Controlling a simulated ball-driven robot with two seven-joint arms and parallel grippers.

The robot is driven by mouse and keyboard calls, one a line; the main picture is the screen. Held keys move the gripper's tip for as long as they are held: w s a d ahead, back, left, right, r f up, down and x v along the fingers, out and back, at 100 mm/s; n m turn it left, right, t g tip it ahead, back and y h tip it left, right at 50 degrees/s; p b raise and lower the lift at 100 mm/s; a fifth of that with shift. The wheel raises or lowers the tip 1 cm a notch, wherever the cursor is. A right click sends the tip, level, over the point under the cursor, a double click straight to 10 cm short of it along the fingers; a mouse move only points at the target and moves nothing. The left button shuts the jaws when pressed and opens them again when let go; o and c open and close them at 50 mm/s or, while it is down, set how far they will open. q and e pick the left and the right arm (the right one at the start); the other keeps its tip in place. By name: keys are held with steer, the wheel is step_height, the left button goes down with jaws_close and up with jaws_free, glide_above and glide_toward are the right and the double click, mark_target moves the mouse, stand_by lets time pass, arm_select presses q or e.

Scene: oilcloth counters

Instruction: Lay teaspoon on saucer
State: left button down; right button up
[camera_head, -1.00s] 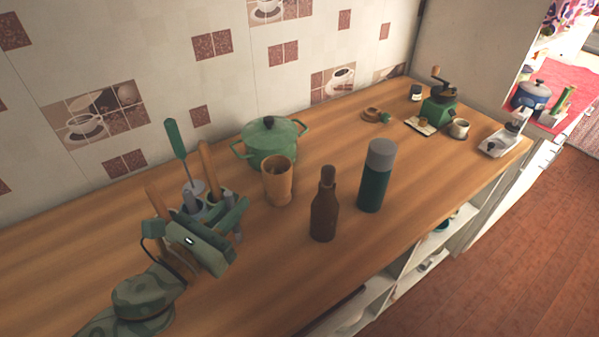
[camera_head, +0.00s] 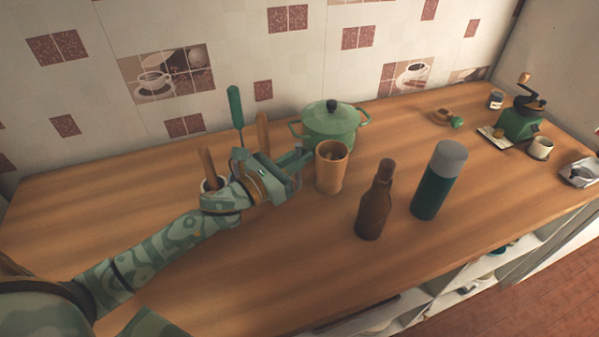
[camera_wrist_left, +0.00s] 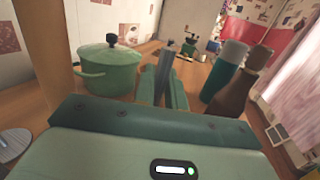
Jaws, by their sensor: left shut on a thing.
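My left gripper (camera_head: 300,166) reaches in from the left above the counter, just left of a wooden cup (camera_head: 332,172). In the left wrist view its fingers (camera_wrist_left: 165,90) are closed around a slim grey thing (camera_wrist_left: 165,68), mostly hidden between them. I cannot tell for sure whether this is the teaspoon. I cannot clearly pick out a saucer. A small pale flat piece (camera_head: 491,138) with something yellowish on it lies at the far right, beside a small cup (camera_head: 541,149). My right gripper is not in view.
A green pot (camera_head: 331,124) stands behind the cup. A brown bottle (camera_head: 374,205) and a green flask (camera_head: 438,182) stand to its right. A green-handled utensil (camera_head: 236,108) and wooden handles stand behind my left arm. A grinder (camera_head: 520,122) is far right. The front-left counter is clear.

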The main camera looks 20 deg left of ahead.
arm_select(q)
steer(key=shift+w+a+f+b, duration=0.1)
steer(key=shift+w+f+b, duration=0.2)
steer(key=shift+f, duration=0.6)
steer(key=shift+w+a+f+b, duration=0.15)
steer(key=shift+w+f+b, duration=0.15)
steer(key=shift+f, duration=0.65)
steer(key=shift+w+a+f+b, duration=0.1)
steer(key=shift+w+f+b, duration=0.2)
steer(key=shift+f, duration=0.6)
steer(key=shift+f, duration=0.2)
steer(key=c, duration=1.5)
jaws_free()
steer(key=shift+o, duration=0.2)
steer(key=shift+r, duration=0.1)
